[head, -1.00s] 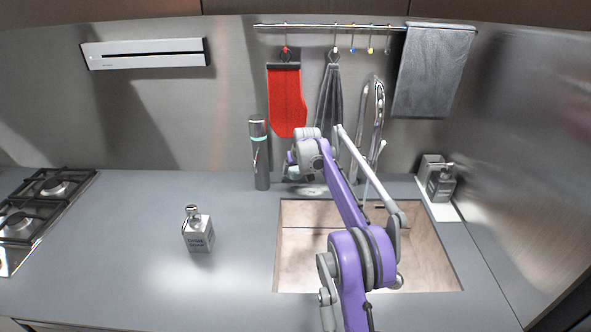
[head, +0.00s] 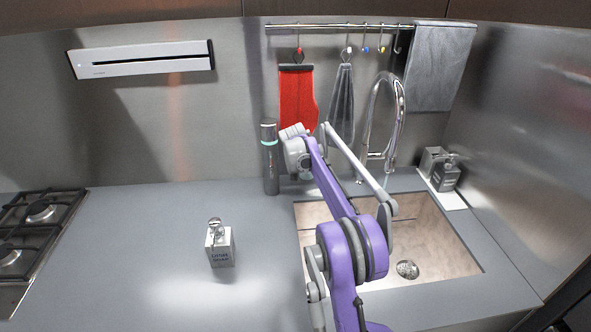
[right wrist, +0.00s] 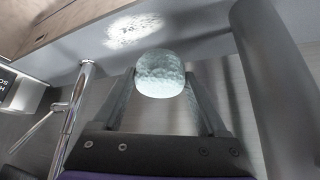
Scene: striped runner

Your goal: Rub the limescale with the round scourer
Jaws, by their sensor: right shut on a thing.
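The round scourer (right wrist: 158,73) is a pale green-grey pad in the right wrist view. My right gripper (right wrist: 160,90) is shut on it, one finger on each side. The limescale (right wrist: 133,28) is a white speckled patch on the grey counter, between the sink edge and the dark flask. In the picture the scourer sits just below the patch, without overlapping it; I cannot tell its height above the counter. In the head view my right arm reaches over the sink to the back counter, and its wrist hides the gripper tips, scourer and patch. My left gripper is not in view.
A dark flask (head: 270,160) stands close left of my right wrist. The tall tap (head: 397,125) rises behind the sink (head: 440,235). A soap bottle (head: 220,247) stands on the open counter at left. A red cloth (head: 297,98) hangs from the rail above.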

